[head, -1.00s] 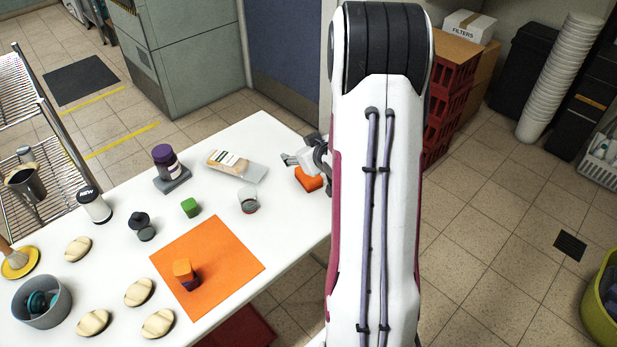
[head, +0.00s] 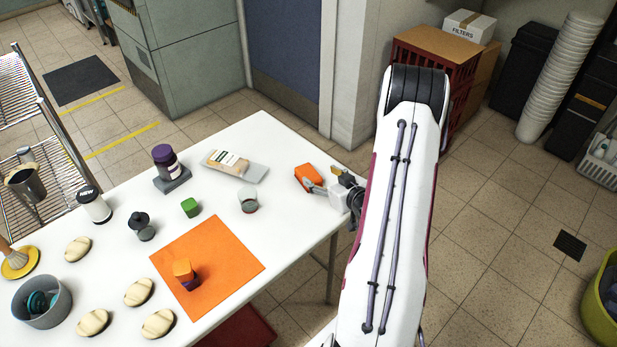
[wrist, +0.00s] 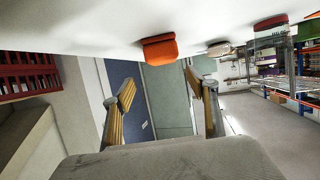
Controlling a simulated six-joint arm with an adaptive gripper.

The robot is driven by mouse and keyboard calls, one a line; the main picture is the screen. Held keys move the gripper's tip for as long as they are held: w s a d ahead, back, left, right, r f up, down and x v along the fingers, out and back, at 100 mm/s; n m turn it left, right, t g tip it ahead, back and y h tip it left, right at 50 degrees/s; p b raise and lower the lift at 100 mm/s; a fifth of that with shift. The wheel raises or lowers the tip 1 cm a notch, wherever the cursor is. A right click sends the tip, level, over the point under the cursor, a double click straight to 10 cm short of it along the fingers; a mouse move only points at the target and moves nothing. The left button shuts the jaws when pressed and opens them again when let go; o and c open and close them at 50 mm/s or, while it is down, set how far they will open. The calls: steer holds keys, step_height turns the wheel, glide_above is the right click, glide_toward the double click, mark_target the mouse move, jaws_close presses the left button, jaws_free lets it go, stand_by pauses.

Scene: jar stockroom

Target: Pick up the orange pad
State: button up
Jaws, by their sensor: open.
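The orange pad (head: 307,177) is a small block with rounded edges lying on the white table (head: 285,238), near its right edge. My gripper (head: 325,180) is at the table's right edge, just right of the pad. In the wrist view, the pad (wrist: 160,49) appears beyond my gripper (wrist: 158,88), against the white tabletop at the top of the picture. The fingers are spread wide with nothing between them. I cannot tell from the head view whether a finger touches the pad.
Bare tabletop lies around the pad.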

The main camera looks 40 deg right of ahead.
mark_target(309, 173)
steer(key=shift+w, duration=0.1)
steer(key=shift+x, duration=1.2)
steer(key=shift+f, duration=0.15)
steer(key=shift+w+f, duration=0.5)
steer(key=shift+w, duration=0.35)
steer(key=shift+w+f, duration=0.55)
steer(key=shift+w, duration=0.25)
steer(key=shift+w+d+f, duration=0.1)
steer(key=shift+w+f, duration=0.15)
steer(key=shift+w, duration=0.35)
steer(key=c, duration=1.2)
